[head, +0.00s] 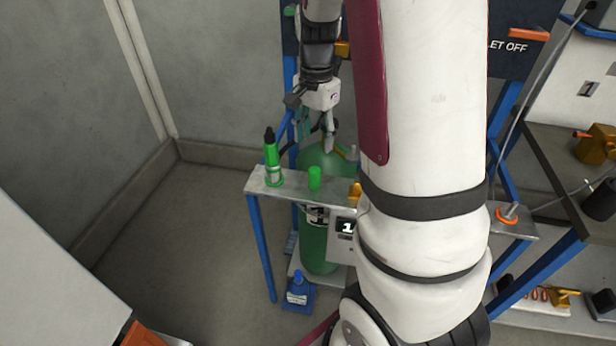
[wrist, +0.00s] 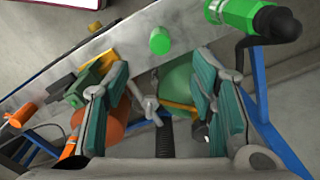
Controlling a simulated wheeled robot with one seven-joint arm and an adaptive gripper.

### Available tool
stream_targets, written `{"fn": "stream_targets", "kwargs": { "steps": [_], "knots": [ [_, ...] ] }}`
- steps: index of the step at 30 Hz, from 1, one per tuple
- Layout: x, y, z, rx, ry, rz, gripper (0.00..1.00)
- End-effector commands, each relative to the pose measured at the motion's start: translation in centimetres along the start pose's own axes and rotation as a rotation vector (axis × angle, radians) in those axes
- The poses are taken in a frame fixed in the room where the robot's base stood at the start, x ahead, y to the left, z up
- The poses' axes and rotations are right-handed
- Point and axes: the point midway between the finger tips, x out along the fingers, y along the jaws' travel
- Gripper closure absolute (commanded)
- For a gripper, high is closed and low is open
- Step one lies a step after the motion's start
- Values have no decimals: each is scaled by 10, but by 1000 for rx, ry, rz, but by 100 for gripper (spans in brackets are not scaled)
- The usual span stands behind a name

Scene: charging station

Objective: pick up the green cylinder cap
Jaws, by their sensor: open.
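The green cylinder cap (head: 314,178) is a small, plain green cylinder standing on the narrow grey shelf (head: 342,187) in the head view. It also shows in the wrist view (wrist: 159,41), beyond the fingertips near the top middle. My gripper (head: 316,138) is open and points down above and behind the shelf. In the wrist view its two teal-padded fingers (wrist: 163,68) stand apart with no object held between them. The cap is apart from both fingers. A large green gas cylinder (head: 318,243) stands behind the shelf, its top partly below my gripper.
A green bottle-like tool with a black tip (head: 271,160) stands on the shelf left of the cap. A brass fitting (head: 355,194) is just right of it. Blue frame posts (head: 262,250) support the shelf. A blue bottle (head: 297,289) stands low. Open floor lies left.

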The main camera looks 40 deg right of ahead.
Motion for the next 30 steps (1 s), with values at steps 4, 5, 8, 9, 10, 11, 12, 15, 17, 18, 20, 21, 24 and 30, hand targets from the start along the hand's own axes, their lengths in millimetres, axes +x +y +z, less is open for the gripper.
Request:
{"fn": "stream_targets", "kwargs": {
  "steps": [4, 5, 8, 9, 10, 11, 12, 15, 17, 18, 20, 21, 24, 30],
  "knots": [
    [31, 1, 1, 0, -2, 4, 49],
    [36, 1, 1, -1, -3, 4, 49],
    [49, 0, 1, -1, -2, 2, 49],
    [53, 0, 1, -1, -2, 1, 49],
    [55, 0, 1, -1, -2, 1, 49],
    [56, 0, 1, -1, -2, 1, 49],
    [58, 0, 1, -1, -2, 1, 49],
    [65, 0, 1, -2, -1, 1, 49],
    [72, 1, 1, -2, -2, 2, 49],
    [78, 1, 1, -3, -2, 2, 49],
    [88, 1, 2, -2, -3, 3, 49],
    [94, 1, 2, -1, -3, 2, 49],
    [105, 1, 1, -1, -2, 1, 49],
    [110, 1, 1, -3, 0, -1, 49]
  ]
}}
